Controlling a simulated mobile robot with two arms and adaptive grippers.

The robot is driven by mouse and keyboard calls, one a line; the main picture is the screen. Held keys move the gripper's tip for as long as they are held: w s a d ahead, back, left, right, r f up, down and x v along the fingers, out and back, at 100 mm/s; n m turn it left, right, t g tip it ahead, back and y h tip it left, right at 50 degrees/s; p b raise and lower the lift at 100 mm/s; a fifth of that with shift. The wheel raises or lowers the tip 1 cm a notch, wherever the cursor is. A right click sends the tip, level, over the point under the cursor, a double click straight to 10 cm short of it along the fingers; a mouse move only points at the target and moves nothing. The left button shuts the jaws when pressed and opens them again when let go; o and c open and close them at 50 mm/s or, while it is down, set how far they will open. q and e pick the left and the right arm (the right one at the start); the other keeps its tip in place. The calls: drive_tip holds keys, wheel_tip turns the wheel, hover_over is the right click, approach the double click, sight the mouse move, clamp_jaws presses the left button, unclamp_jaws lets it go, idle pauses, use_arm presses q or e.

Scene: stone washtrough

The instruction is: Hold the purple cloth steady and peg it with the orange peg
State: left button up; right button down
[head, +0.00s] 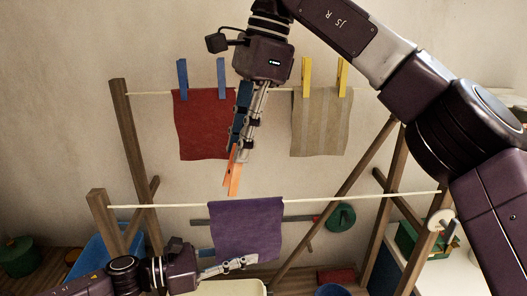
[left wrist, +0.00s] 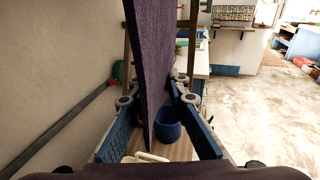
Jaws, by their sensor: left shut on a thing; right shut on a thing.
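The purple cloth (head: 246,226) hangs over the front line (head: 350,199). My left gripper (head: 240,264) comes in from the left and is shut on the cloth's lower part. In the left wrist view the cloth (left wrist: 151,60) shows nearly edge-on between the blue pads of my left gripper (left wrist: 153,112). My right gripper (head: 238,150) comes down from above, shut on the orange peg (head: 233,181). The peg points downward, tilted slightly, a little above the cloth's top edge and apart from it. The right gripper does not show in the left wrist view.
On the back line, a red cloth (head: 205,130) hangs with blue pegs (head: 182,80) and a striped beige cloth (head: 318,128) with yellow pegs (head: 306,77). Wooden posts (head: 104,222) hold the lines. A blue bucket (left wrist: 167,126) stands below, beyond the cloth.

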sight(229, 168)
use_arm(q)
drive_tip(key=shift+a, duration=0.1)
use_arm(e)
drive_tip(key=m, duration=0.1)
drive_tip(key=a+m, duration=0.2)
drive_tip(key=shift+w+a+r+t, duration=0.15)
drive_tip(key=shift+w+r+t, duration=0.15)
drive_tip(key=shift+t, duration=0.1)
drive_tip(key=shift+w+f, duration=0.1)
drive_tip(key=shift+f, duration=1.7)
drive_tip(key=shift+f, duration=0.25)
drive_tip(key=shift+f, duration=1.25)
drive_tip(key=c, duration=1.4)
unclamp_jaws()
